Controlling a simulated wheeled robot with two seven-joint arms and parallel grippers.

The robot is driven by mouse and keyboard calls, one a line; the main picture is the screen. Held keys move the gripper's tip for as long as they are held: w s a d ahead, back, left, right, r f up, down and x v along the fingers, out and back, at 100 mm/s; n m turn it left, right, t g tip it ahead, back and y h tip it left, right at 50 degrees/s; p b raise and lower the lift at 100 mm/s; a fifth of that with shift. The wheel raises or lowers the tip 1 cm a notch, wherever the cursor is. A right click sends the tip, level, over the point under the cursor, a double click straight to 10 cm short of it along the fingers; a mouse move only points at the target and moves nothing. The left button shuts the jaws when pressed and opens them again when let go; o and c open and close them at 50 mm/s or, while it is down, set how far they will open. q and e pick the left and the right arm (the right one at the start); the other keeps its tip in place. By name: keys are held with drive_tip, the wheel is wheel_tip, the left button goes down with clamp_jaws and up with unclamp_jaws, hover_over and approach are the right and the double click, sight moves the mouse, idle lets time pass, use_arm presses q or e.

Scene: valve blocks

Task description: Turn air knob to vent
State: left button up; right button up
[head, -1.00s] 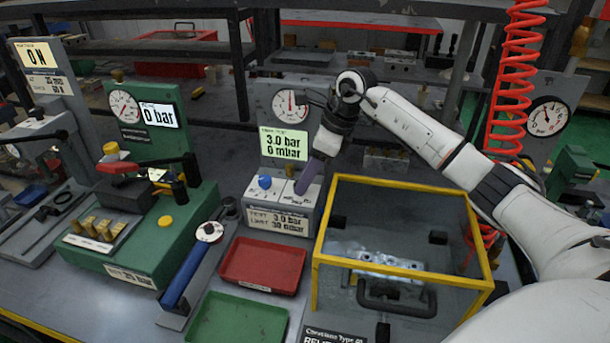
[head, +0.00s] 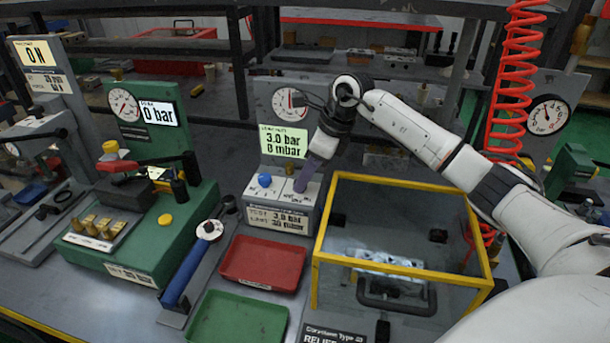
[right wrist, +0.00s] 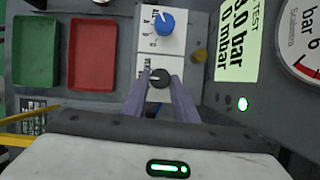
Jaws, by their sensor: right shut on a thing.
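The grey air test unit (head: 278,218) stands at the middle of the bench, with a display (head: 283,141) reading 3.0 bar and 0 mbar. On its white top panel are a blue knob (head: 264,180) and a black knob, which shows in the right wrist view (right wrist: 159,77). My right gripper (right wrist: 160,84) is at the black knob, its two purple fingers on either side and shut on it. In the head view the fingers (head: 307,176) come down over the panel and hide the black knob. The blue knob is free beside them. My left gripper is not in view.
A yellow-framed clear box (head: 401,187) stands close right of the unit, under my right arm. Red (head: 264,263) and green (head: 238,318) trays lie in front. A green test stand (head: 150,240) is on the left. A red coiled hose (head: 507,100) hangs at right.

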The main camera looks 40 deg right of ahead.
drive_tip(key=m, duration=0.2)
drive_tip(key=m+h, duration=0.1)
drive_tip(key=m, duration=0.1)
drive_tip(key=shift+s+a+r+t, duration=0.1)
drive_tip(key=shift+a+t, duration=0.1)
drive_tip(key=shift+t, duration=0.2)
drive_tip(key=shift+a+m+h, duration=0.15)
drive_tip(key=shift+m+h, duration=0.85)
drive_tip(key=shift+m, duration=1.1)
drive_tip(key=o, duration=1.1)
drive_tip(key=b+v, duration=0.1)
drive_tip(key=v, duration=0.9)
drive_tip(key=shift+s+r, duration=0.1)
drive_tip(key=shift+s, duration=0.05)
